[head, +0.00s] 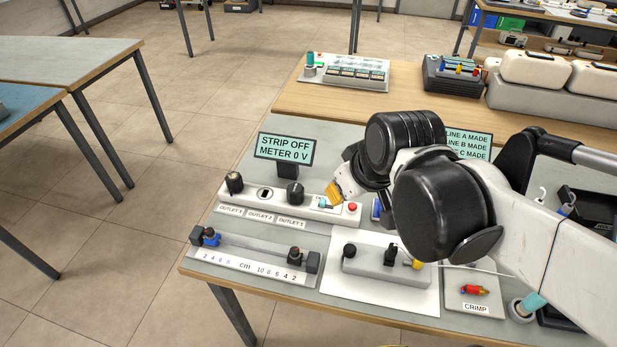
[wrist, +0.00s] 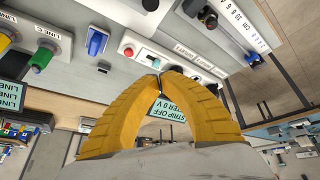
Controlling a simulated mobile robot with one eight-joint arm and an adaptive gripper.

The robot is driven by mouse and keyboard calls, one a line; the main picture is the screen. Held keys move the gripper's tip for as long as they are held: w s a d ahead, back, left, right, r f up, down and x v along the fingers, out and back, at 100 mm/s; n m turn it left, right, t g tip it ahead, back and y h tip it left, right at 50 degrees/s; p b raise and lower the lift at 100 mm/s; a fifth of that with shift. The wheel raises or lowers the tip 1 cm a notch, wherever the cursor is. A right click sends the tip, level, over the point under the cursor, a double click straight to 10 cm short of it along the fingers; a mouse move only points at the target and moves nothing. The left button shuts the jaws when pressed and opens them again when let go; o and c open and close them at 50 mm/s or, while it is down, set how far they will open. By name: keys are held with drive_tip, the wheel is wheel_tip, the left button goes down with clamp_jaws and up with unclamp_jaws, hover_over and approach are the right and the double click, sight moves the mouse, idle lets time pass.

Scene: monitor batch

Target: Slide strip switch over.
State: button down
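The strip switch also shows in the wrist view (wrist: 147,58), just beyond my fingertips. A small display (head: 286,149) behind the strip reads "STRIP OFF METER 0 V". My gripper (head: 333,195) has yellow fingers that meet at the tips, holding nothing visible. The tips are close to the switch; contact cannot be told.
A ruler rail (head: 254,260) with clamps lies in front of the strip. A grey block with a black lever (head: 378,262) stands on a white sheet to the right. A blue connector (wrist: 97,42) sits beside the strip. The left aisle is clear.

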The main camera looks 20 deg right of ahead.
drive_tip(key=w+n+g+y+p, duration=0.1)
drive_tip(key=w+n+p, duration=0.2)
drive_tip(key=w+n, duration=0.15)
drive_tip(key=n+g+y+p, duration=0.2)
drive_tip(key=n+g+p, duration=0.1)
drive_tip(key=n+p, duration=0.15)
approach(309, 202)
drive_tip(key=v, duration=0.3)
drive_tip(key=shift+s+a+r, duration=0.1)
drive_tip(key=shift+s+r, duration=0.05)
drive_tip(key=b+x, duration=0.5)
drive_tip(key=x, duration=0.5)
